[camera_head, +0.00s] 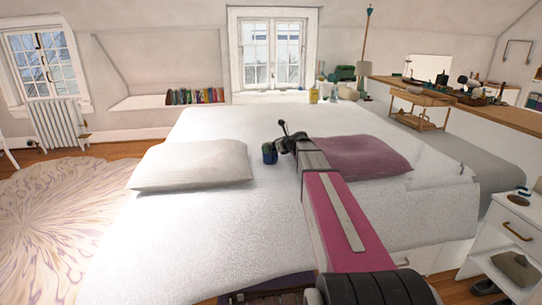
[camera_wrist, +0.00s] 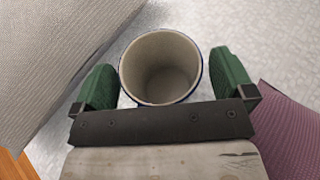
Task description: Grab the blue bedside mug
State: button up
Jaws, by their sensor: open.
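The blue mug (camera_head: 269,153) stands on the white bed between the white pillow and the purple pillow. In the wrist view the mug (camera_wrist: 162,68) is seen from above, upright, with an empty cream inside and a thin dark blue rim. My gripper (camera_head: 277,150) is at the mug in the head view. In the wrist view my gripper (camera_wrist: 168,85) is open, with one green finger on each side of the mug. Small gaps show between the fingers and the mug. The mug's lower part is hidden.
The white pillow (camera_head: 192,164) lies left of the mug and the purple pillow (camera_head: 372,157) lies right of it, both near my gripper. The bed (camera_head: 190,235) is otherwise largely clear. A white nightstand (camera_head: 514,236) stands at the right edge.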

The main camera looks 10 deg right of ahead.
jog(key=c, duration=1.3)
jog(key=shift+o, duration=0.2)
jog(key=shift+r, duration=0.15)
